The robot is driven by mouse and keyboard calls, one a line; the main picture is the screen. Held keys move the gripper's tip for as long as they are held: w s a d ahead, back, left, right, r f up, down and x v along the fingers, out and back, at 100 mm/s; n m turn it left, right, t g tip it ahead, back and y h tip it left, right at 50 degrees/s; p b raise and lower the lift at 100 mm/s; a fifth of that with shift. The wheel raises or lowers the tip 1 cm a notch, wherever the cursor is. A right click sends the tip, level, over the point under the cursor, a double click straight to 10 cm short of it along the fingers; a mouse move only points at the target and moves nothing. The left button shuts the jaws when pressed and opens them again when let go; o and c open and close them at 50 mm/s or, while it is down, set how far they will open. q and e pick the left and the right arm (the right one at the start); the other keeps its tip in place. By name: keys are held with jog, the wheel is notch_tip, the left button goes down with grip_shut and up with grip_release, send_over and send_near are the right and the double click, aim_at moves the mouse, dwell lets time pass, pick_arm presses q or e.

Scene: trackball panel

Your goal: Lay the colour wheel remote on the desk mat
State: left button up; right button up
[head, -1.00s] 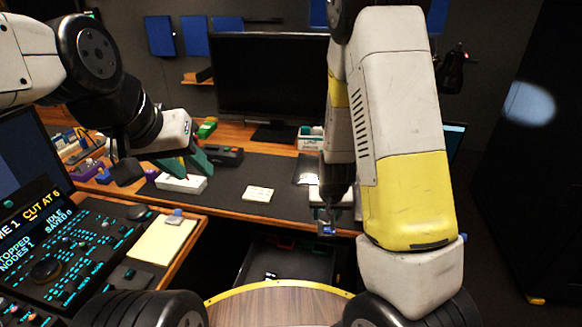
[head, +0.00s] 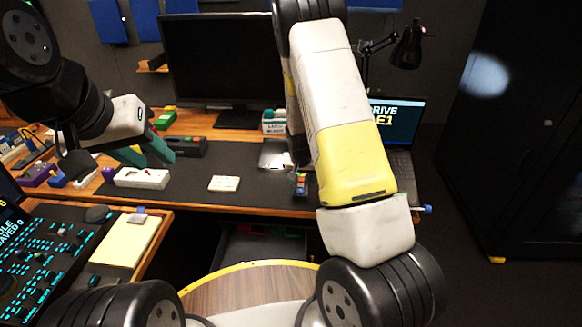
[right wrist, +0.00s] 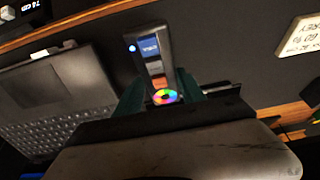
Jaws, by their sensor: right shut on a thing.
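The colour wheel remote (right wrist: 154,50) is a slim dark bar with coloured buttons and a rainbow disc at its near end. My right gripper (right wrist: 160,95) is shut on it near the disc. In the head view the remote (head: 301,185) shows small and partly hidden, by the front right part of the dark desk mat (head: 200,203). I cannot tell whether it touches the mat. The mat (right wrist: 225,45) is also in the right wrist view.
A pale label card (head: 224,184) lies on the mat. An open laptop (head: 400,150) stands right of my right gripper. A silvery flat item (head: 274,155) and a dark box (head: 190,147) lie further back. The mat between card and remote is clear.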

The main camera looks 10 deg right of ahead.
aim_at(302, 178)
jog(key=shift+w+d+f, duration=0.1)
jog(key=shift+w+d, duration=0.1)
jog(key=shift+w, duration=0.35)
jog(key=shift+w+d, duration=0.2)
jog(key=shift+w, duration=0.35)
jog(key=shift+w+d+f, duration=0.1)
jog(key=shift+w+f, duration=0.1)
jog(key=shift+w, duration=0.05)
jog(key=shift+f, duration=1.55)
jog(key=shift+f, duration=0.2)
jog(key=o, duration=1.4)
jog(key=shift+o, duration=0.2)
jog(key=shift+r, duration=0.1)
